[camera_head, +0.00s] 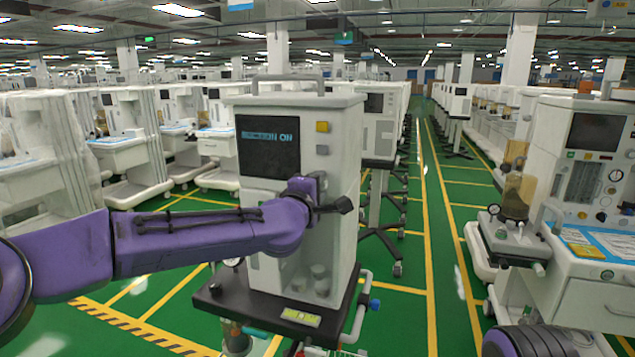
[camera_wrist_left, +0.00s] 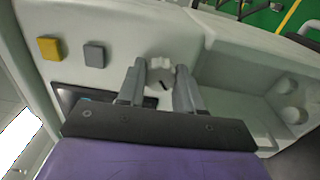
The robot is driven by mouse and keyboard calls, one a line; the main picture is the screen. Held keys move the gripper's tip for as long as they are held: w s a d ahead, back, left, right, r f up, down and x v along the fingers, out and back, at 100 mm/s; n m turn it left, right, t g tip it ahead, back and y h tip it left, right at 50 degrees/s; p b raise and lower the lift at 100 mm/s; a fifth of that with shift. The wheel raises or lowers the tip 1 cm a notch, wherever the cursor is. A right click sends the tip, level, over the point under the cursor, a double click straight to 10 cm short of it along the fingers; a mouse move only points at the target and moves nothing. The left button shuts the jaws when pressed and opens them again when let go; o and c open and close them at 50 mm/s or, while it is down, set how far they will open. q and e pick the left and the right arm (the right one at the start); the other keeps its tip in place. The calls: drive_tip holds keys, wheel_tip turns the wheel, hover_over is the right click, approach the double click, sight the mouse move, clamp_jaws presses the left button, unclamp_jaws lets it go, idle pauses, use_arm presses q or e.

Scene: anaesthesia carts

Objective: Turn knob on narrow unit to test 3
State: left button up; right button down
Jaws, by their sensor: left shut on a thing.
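The narrow unit (camera_head: 345,130) is a tall pale grey machine on a dark base, with a screen (camera_head: 267,146) showing light blue text that ends in "ON". Its front has a yellow button (camera_head: 322,127) and a grey button (camera_head: 322,150); both also show in the left wrist view. My left gripper (camera_head: 326,196) is at the front panel below these buttons. In the left wrist view, its two grey fingers (camera_wrist_left: 159,88) are shut on a pale knob (camera_wrist_left: 160,72) with a dark mark. The setting labels cannot be read. The gripper hides the knob in the head view. My right gripper is not in view.
Pale containers (camera_head: 320,281) stand in the unit's lower recess. A larger machine (camera_head: 590,190) stands at the right, across a green aisle (camera_head: 440,240) with yellow lines. More machines (camera_head: 125,150) fill the left and back. The aisle between is clear.

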use_arm(q)
drive_tip(key=shift+m+p, duration=1.75)
drive_tip(key=shift+m, duration=5.15)
drive_tip(key=o, duration=1)
drive_tip(key=shift+o, duration=0.2)
drive_tip(key=b+v, duration=0.4)
drive_tip(key=v, duration=0.6)
drive_tip(key=shift+s, duration=0.25)
drive_tip(key=shift+a, duration=0.1)
